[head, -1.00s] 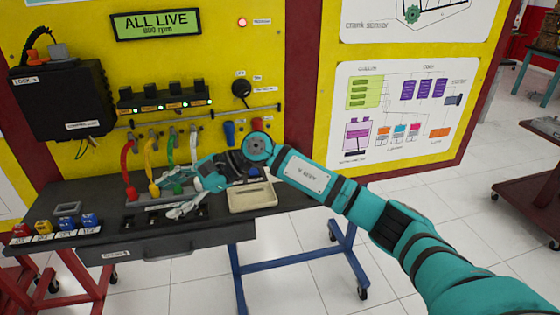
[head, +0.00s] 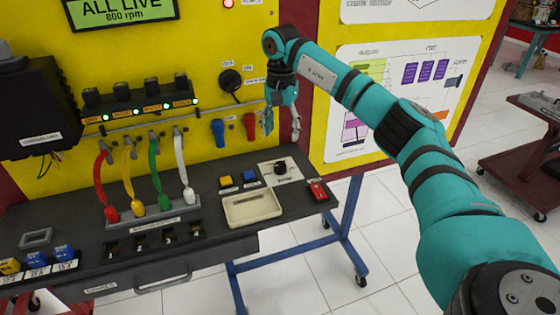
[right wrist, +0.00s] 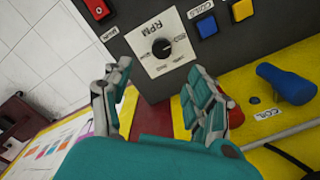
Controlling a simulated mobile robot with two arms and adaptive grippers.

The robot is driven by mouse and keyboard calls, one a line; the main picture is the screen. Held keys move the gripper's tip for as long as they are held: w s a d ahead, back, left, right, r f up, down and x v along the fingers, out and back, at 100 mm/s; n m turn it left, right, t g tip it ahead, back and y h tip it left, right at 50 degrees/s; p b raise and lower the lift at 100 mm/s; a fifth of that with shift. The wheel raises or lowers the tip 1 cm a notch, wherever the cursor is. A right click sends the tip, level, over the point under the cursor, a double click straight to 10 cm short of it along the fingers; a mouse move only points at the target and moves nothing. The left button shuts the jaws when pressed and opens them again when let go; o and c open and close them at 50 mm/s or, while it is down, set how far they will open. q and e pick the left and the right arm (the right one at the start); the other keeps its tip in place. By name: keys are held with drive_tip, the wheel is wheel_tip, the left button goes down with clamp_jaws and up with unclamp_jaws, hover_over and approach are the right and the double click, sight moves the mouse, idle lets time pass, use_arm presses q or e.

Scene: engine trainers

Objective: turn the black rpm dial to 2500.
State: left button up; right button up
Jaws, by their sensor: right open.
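The black rpm dial (head: 281,167) sits on a pale plate at the right of the dark bench top. It also shows in the right wrist view (right wrist: 161,47), on a white plate lettered RPM, with ticks around it. My right gripper (head: 281,135) points down above and behind the dial, apart from it. In the right wrist view its two fingers (right wrist: 155,105) are spread with nothing between them, and the dial lies beyond the gap. The display (head: 122,8) reads ALL LIVE, 800 rpm. My left gripper is not in view.
A red switch (head: 318,191) is right of the dial; blue (head: 250,177) and yellow (head: 225,182) buttons are left. An empty beige tray (head: 250,207) lies in front. Blue (head: 218,132) and red (head: 249,126) handles hang on the yellow panel close to my right gripper.

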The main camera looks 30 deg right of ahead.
sight(280, 164)
wheel_tip(280, 164, down, 10)
drive_tip(key=shift+w+f+p, duration=0.1)
drive_tip(key=shift+w+p, duration=0.05)
drive_tip(key=shift+p, duration=0.4)
drive_tip(key=shift+f, duration=0.6)
drive_tip(key=c, duration=1.1)
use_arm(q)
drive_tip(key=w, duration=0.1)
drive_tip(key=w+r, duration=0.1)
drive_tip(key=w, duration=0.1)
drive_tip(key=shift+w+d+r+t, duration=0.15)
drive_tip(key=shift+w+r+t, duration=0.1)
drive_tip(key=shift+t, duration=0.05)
use_arm(e)
drive_tip(key=shift+c, duration=0.2)
